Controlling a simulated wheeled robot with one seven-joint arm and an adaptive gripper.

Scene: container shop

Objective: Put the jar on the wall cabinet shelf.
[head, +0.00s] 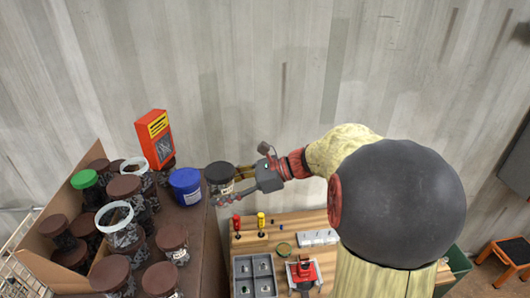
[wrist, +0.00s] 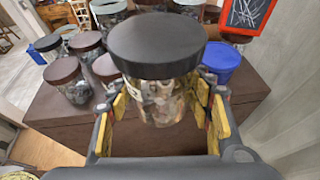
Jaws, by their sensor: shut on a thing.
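A clear jar with a black lid and dark contents (wrist: 158,102) is between the two yellow-padded fingers of my gripper (wrist: 163,108) in the wrist view. My gripper is shut on it and the jar looks upright. In the head view the jar (head: 220,187) is beside the right edge of the brown cabinet top, near a blue-lidded tub; its exact height above the surface is hard to tell. A dark grey box-like thing (head: 515,165) is at the right edge of the head view; I cannot tell whether it is the wall cabinet, and no shelf is clearly visible.
Several brown-lidded jars (head: 172,240) crowd the brown cabinet top (head: 204,240), with a blue tub (head: 186,186) and a red-orange box (head: 155,138). A wooden workbench (head: 295,230) below holds tools and a grey tray (head: 255,275). An orange stool (head: 508,252) stands at far right.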

